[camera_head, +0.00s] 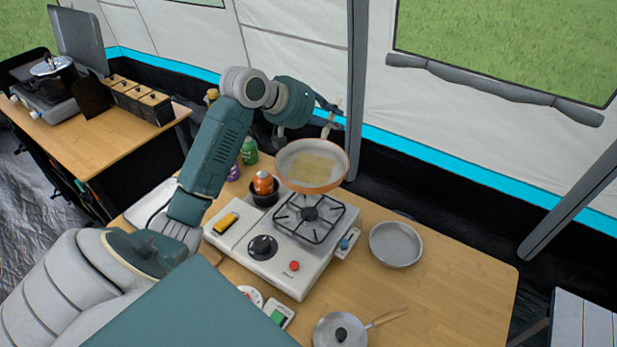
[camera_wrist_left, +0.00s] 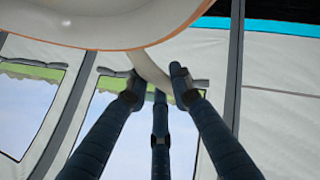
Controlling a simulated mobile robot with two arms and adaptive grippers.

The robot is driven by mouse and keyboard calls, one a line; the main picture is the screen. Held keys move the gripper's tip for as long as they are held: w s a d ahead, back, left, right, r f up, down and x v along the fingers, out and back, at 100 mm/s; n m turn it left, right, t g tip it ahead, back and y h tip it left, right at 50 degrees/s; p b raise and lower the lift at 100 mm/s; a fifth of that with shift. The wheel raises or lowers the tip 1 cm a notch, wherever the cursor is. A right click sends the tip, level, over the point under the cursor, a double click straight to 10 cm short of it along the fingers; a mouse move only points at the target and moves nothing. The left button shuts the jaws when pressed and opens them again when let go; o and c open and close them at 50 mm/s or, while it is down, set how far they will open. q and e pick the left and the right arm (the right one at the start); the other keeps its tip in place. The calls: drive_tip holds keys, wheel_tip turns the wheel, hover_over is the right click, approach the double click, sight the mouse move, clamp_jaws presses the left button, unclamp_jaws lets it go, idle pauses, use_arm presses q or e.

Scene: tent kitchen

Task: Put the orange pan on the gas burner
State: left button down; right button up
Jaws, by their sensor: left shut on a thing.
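The orange pan (camera_head: 297,154) has a pale inside and an orange rim. My right gripper is not in view.
A grey pan (camera_head: 396,244) sits right of the burner. A lidded pan (camera_head: 340,330) stands at the front. A black pot with an orange thing (camera_head: 263,184) and bottles (camera_head: 249,151) stand left of the held pan. The table's right side (camera_head: 460,275) is clear.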

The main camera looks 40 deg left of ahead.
use_arm(q)
drive_tip(key=w+a+n+y, duration=0.1)
drive_tip(key=w+a+n, duration=0.1)
drive_tip(key=a, duration=0.3)
wheel_tip(320, 180, down, 20)
drive_tip(key=p, duration=0.2)
drive_tip(key=shift+w+r+p, duration=0.15)
drive_tip(key=shift+w+p, duration=0.1)
drive_tip(key=shift+p, duration=0.1)
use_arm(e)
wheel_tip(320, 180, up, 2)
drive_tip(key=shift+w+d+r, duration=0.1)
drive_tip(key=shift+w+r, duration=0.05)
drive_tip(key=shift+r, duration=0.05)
use_arm(q)
drive_tip(key=c, duration=1.5)
unclamp_jaws()
drive_tip(key=shift+c, duration=0.2)
drive_tip(key=shift+s, duration=0.1)
drive_tip(key=d+b+v, duration=0.1)
drive_tip(key=v, duration=1.1)
drive_tip(key=shift+a, duration=0.25)
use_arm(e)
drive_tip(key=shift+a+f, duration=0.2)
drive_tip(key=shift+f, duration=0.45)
